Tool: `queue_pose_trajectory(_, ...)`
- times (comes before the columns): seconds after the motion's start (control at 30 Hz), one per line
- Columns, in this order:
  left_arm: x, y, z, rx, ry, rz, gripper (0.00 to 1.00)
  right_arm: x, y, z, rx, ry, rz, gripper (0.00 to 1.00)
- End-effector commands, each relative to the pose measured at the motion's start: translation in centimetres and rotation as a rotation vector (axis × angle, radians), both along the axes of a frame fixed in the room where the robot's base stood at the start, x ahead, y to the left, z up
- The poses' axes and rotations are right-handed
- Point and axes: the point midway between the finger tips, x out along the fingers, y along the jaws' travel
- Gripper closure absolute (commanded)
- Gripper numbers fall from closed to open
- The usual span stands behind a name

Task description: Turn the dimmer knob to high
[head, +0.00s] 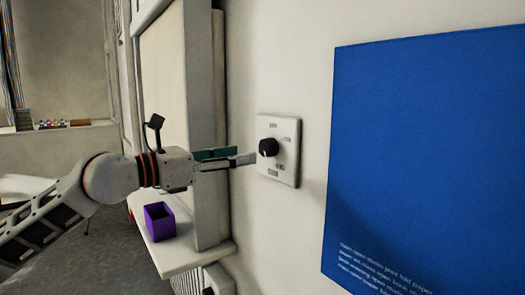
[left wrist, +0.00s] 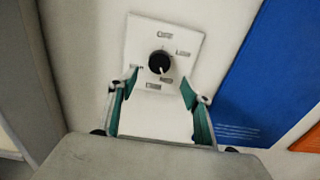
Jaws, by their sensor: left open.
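The dimmer knob (head: 268,147) is a black round knob on a white square wall plate (head: 287,165) with small labels around it. In the left wrist view the knob (left wrist: 159,62) sits on its plate (left wrist: 145,40) ahead of my fingers, and its white mark points down towards a lower label. My left gripper (head: 254,157) comes from the left, with its fingertips close to the plate's left edge. In the left wrist view its green-padded fingers (left wrist: 158,88) are spread apart, with nothing between them, and the knob lies just beyond the tips. My right gripper is not in view.
A large blue poster (head: 420,150) hangs on the wall right of the plate. A window frame and sill (head: 180,257) stand left of it, below my left arm. A purple box (head: 160,221) sits on the sill.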

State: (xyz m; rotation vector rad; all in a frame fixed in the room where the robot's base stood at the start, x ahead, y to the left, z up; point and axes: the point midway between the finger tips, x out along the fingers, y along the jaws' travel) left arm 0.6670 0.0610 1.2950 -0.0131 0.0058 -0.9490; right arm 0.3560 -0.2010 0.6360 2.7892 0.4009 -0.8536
Motion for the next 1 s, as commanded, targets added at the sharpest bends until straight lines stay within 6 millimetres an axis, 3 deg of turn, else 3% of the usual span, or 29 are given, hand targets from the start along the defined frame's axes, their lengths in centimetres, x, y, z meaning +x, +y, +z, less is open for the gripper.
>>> queue_pose_trajectory(0.5, 3.9, -5.1, 0.5, 0.008, -0.011, 0.007, 0.51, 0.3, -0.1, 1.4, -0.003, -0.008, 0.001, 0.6)
queue_pose_trajectory(0.93, 4.7, -6.1, 0.3, 0.009, -0.011, 0.007, 0.51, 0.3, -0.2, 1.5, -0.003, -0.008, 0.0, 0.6)
queue_pose_trajectory(0.97, 4.7, -6.1, 0.3, 0.009, -0.011, 0.007, 0.53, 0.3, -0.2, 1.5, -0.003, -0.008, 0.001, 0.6)
queue_pose_trajectory(1.0, 4.7, -6.1, 0.3, 0.009, -0.011, 0.007, 0.64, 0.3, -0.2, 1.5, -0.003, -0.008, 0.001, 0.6)
